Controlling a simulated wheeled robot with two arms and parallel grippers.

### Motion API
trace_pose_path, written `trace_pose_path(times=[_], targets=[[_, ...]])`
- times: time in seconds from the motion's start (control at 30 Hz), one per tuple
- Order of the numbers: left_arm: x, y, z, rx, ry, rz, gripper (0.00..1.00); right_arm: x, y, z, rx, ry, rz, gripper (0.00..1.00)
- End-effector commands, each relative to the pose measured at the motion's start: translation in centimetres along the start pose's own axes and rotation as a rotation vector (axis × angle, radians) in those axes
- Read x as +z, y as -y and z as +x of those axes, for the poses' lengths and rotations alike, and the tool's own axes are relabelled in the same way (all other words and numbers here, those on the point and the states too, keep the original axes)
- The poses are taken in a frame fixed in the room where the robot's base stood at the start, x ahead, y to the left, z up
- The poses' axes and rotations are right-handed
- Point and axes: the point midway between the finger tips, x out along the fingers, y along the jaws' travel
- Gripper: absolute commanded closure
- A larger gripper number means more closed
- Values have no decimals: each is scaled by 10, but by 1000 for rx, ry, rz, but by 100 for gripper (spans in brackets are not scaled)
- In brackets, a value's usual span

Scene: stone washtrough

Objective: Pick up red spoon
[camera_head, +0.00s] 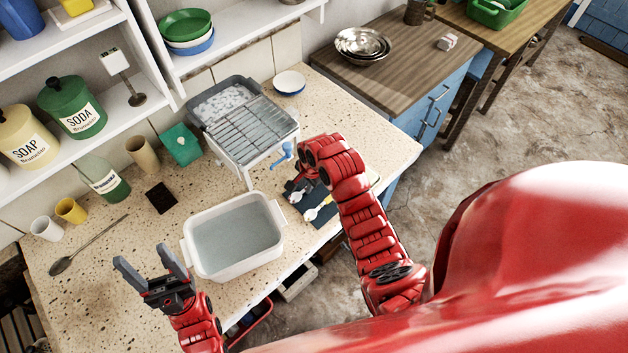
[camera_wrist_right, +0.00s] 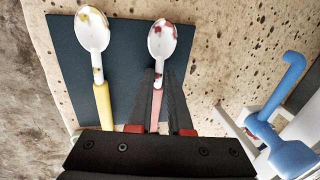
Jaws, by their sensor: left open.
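The red spoon (camera_wrist_right: 162,45), with a white, red-speckled bowl and a pinkish-red handle, lies on a dark mat (camera_wrist_right: 72,60). Its bowl also shows in the head view (camera_head: 296,196). My right gripper (camera_wrist_right: 160,76) has its two fingers close on either side of the red handle. I cannot tell whether they touch it. The gripper body hides the handle's end. A spoon with a yellow handle (camera_wrist_right: 102,103) lies to the left on the same mat. My left gripper (camera_head: 142,256) is open and empty, left of the white basin.
A white basin of water (camera_head: 236,237) stands beside the mat. A wire rack (camera_head: 250,130) with a blue crank (camera_head: 283,155) stands just behind my right gripper. A metal spoon (camera_head: 85,246), cups and a green bottle (camera_head: 103,178) occupy the left counter.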

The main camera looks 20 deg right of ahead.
Motion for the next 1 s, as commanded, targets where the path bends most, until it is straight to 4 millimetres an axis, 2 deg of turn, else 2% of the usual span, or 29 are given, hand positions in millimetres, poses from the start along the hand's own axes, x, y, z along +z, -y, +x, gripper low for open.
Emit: trace_pose_path(times=[0.07,0.2,0.73,1.0], targets=[[0,0,0,0,0,0,34,0,0,0,0,0,0,83],[0,0,0,0,0,0,34,0,0,0,0,0,0,100],[0,0,-2,0,0,0,34,0,0,-1,0,0,0,100],[2,-1,-15,0,0,0,34,0,3,-16,-2,-1,0,100]])
